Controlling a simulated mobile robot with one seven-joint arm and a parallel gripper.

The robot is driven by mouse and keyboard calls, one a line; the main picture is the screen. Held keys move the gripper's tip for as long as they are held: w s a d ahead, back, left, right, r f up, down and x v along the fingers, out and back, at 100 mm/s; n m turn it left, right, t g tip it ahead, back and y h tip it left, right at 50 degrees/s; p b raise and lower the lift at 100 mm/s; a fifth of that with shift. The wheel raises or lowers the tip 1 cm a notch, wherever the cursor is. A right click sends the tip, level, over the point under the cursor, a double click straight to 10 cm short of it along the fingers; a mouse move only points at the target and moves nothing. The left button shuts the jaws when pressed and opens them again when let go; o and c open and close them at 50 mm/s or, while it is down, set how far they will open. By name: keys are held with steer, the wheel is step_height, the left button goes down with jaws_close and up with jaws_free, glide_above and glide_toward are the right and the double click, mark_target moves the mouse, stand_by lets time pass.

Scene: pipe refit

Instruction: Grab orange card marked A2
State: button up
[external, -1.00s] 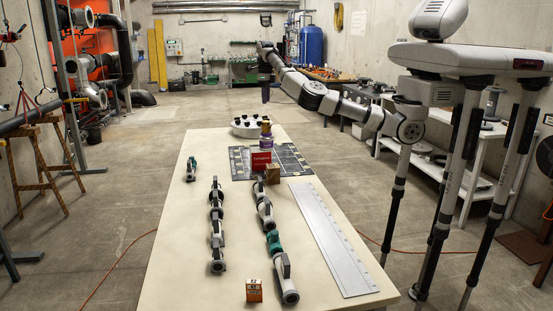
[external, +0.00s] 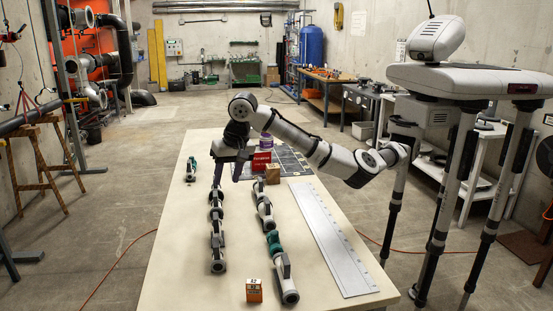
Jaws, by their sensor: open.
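The small orange card (external: 254,290) stands on the table's near end, between the front ends of two pipe rows. Its dark marking is small, but looks like A2. My gripper (external: 229,174) points down over the far half of the table, above the far end of the left pipe row. It is open, and no object shows between its fingers. It is well beyond the card and apart from it.
The left pipe row (external: 217,240) and the right pipe row with a green part (external: 274,243) flank the card. A long grey plate (external: 330,238) lies to the right. A red sign (external: 261,161) and a brown block (external: 272,174) stand farther back. A small green-ended fitting (external: 191,168) lies left.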

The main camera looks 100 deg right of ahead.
steer(key=s+a+f+n+t+b, duration=0.1)
steer(key=s+a+f+n, duration=0.15)
steer(key=a, duration=0.55)
steer(key=s+a+f+n, duration=0.1)
steer(key=s+a+n, duration=0.1)
steer(key=a+n, duration=0.35)
steer(key=n+y+b, duration=0.1)
steer(key=n, duration=0.2)
glide_toward(254, 281)
steer(key=x, duration=0.4)
steer(key=shift+s+f+p, duration=0.1)
steer(key=shift+f+p, duration=0.05)
steer(key=shift+p, duration=0.25)
steer(key=shift+t, duration=0.3)
steer(key=shift+p+x, duration=0.7)
steer(key=shift+x, duration=2.3)
steer(key=shift+c, duration=0.4)
jaws_close()
